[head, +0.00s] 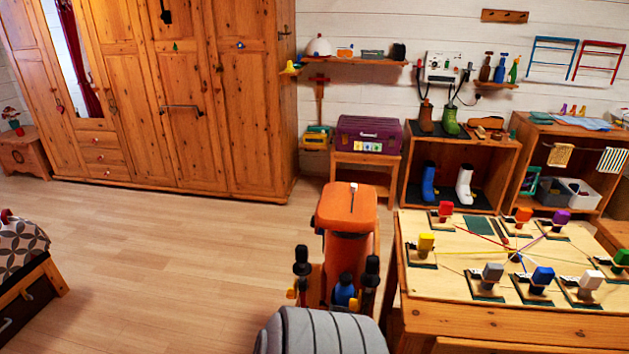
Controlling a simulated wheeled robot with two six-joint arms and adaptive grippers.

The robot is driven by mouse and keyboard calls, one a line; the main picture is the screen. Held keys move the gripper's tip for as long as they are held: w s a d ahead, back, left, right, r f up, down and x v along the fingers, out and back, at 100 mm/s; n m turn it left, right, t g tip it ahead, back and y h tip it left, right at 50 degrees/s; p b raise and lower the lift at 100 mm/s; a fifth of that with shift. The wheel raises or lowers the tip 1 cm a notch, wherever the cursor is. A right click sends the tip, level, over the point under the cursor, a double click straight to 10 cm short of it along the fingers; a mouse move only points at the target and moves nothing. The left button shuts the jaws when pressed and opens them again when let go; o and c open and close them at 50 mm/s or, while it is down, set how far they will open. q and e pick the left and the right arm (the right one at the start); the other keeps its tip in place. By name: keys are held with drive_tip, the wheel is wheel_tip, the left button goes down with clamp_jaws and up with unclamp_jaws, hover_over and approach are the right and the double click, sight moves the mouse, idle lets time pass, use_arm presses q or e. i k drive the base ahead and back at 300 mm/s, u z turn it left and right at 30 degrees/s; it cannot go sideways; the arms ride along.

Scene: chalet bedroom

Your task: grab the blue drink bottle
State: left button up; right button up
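A small blue bottle-like object (344,291) with a dark top stands low at the front of the orange unit, between two black upright pieces. The grey ribbed form in front hides its lower part, and I cannot tell if it is the drink bottle. A second blue bottle (499,71) stands on the small wall shelf at the upper right, between a dark bottle (485,68) and a green bottle (514,71).
An orange unit (346,207) and a grey ribbed form (322,332) fill the lower centre. A wooden table (450,222) with several coloured blocks stands at the right. A wardrobe (240,130) lines the back left. Open floor (170,255) lies at the left.

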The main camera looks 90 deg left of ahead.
sight(344, 289)
drive_tip(key=u, duration=2.05)
drive_tip(key=i, duration=1)
